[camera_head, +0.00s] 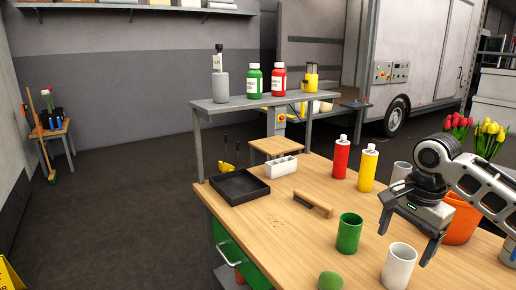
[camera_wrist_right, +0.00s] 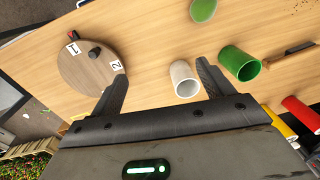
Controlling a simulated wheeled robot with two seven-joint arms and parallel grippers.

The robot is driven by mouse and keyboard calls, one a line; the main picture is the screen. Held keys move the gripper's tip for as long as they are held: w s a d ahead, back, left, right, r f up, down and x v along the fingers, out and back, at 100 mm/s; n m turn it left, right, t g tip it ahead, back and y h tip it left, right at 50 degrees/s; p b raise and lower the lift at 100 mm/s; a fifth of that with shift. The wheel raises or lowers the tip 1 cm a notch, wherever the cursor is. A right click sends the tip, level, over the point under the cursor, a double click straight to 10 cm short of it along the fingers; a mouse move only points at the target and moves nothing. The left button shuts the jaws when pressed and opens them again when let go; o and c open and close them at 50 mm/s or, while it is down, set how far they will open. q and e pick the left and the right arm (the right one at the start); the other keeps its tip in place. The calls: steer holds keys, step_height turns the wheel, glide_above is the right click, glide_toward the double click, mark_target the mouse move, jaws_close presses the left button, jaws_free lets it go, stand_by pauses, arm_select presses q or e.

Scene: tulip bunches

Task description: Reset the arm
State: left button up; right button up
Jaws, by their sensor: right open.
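My right arm comes in from the right in the head view. Its gripper (camera_head: 404,246) hangs over the right part of the wooden workbench, fingers apart and pointing down. In the right wrist view the gripper (camera_wrist_right: 160,74) is open with nothing between its fingers. A white cup (camera_head: 399,268) is just below the gripper in the head view; in the wrist view the white cup (camera_wrist_right: 185,79) is beside the right-hand finger. A green cup (camera_head: 349,233) stands left of the gripper. An orange bucket (camera_head: 461,220) is partly hidden behind my arm. My left gripper is not in view.
Red (camera_head: 341,158) and yellow (camera_head: 368,168) bottles stand behind the gripper. Red tulips (camera_head: 458,125) and yellow tulips (camera_head: 490,132) rise beyond my arm. A round numbered board (camera_wrist_right: 88,64) shows in the wrist view.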

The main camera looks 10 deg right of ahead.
steer(key=s+a+f+n+t+y, duration=0.2)
steer(key=a+f+n, duration=0.3)
steer(key=a+f, duration=0.5)
steer(key=s+a+f+n+t+y, duration=0.2)
steer(key=a+f+n, duration=0.4)
steer(key=f, duration=0.6)
steer(key=s+a+f+n+t, duration=0.1)
steer(key=s+f+n+t, duration=0.1)
steer(key=s, duration=0.6)
steer(key=s+a+f+n+t+h, duration=0.1)
steer(key=s+f+n+t, duration=0.2)
steer(key=s, duration=0.4)
steer(key=shift+s+a+f+h, duration=0.15)
steer(key=shift+s+f+h, duration=0.2)
steer(key=shift+f, duration=0.4)
